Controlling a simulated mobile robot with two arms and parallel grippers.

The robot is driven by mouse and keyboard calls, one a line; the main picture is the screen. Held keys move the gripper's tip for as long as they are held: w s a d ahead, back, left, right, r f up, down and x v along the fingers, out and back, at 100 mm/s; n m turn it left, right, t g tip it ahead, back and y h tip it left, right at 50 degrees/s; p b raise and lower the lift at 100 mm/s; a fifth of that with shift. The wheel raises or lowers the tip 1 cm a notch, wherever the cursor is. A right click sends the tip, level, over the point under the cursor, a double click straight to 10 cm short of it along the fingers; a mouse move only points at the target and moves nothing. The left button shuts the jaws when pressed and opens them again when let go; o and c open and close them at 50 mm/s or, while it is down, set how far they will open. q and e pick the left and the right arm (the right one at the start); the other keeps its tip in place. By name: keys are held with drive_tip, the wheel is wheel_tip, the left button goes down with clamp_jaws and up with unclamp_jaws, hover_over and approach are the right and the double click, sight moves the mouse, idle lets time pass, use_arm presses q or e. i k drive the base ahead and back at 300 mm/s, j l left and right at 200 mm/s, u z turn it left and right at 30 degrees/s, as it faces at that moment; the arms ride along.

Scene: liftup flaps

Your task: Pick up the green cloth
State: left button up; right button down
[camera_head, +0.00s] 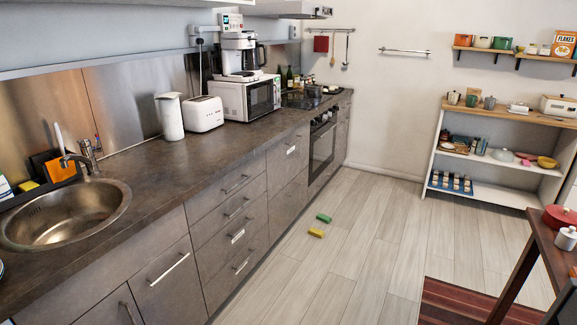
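A small green piece (324,218) lies flat on the floor, out from the drawer fronts. It looks like a small block, and I cannot tell whether it is a cloth or a sponge. An orange cloth-like piece (61,168) is in a dark holder behind the sink. Neither of my grippers is in view.
The counter (150,165) with sink (70,212), kettle (170,116), toaster (203,113) and microwave (247,95) runs along the left. A shelf unit (492,166) stands at the back right. A wooden table (545,240) and red-brown rug (455,305) are at the right.

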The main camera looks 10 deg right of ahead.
sight(322, 218)
drive_tip(key=i+l+z, duration=0.25)
drive_tip(key=i+z, duration=0.15)
drive_tip(key=i, duration=0.25)
drive_tip(key=i+l+z, duration=0.1)
drive_tip(key=i+z, duration=0.25)
drive_tip(key=i, duration=0.3)
drive_tip(key=i+j+z, duration=0.1)
drive_tip(key=i+z, duration=0.3)
drive_tip(key=i, duration=0.25)
drive_tip(key=i+u, duration=0.1)
drive_tip(key=i, duration=0.6)
drive_tip(key=i+l+u, duration=0.1)
drive_tip(key=i, duration=0.65)
drive_tip(key=i+l, duration=0.3)
drive_tip(key=i, duration=0.4)
drive_tip(key=j+u, duration=0.05)
